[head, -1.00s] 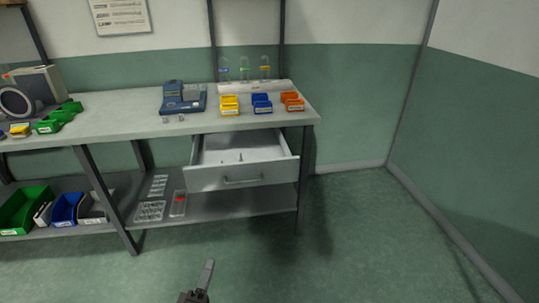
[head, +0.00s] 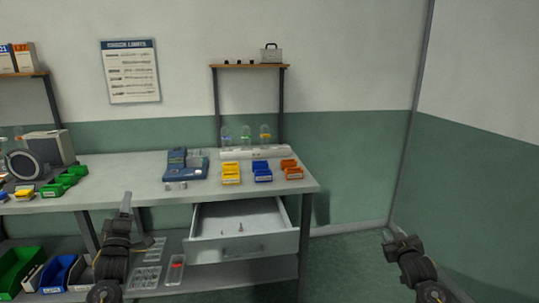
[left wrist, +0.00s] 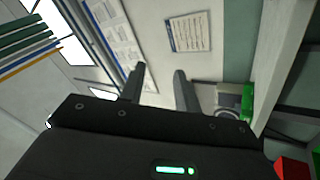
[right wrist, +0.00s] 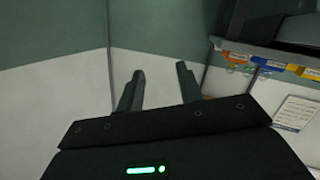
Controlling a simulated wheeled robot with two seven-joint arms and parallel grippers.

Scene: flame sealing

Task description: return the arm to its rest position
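My left gripper (head: 125,203) is raised in front of the bench in the head view, its fingers pointing up. In the left wrist view its two fingers (left wrist: 160,72) stand apart with nothing between them. My right gripper (head: 394,240) is at the lower right of the head view, over open floor and clear of the bench. In the right wrist view its fingers (right wrist: 160,72) are also apart and empty. Neither gripper touches anything.
The workbench (head: 120,180) carries a blue device (head: 185,172), yellow bins (head: 231,178), blue bins (head: 262,176) and orange bins (head: 291,172). A drawer (head: 245,247) stands pulled out with small items inside. Free floor lies to the right.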

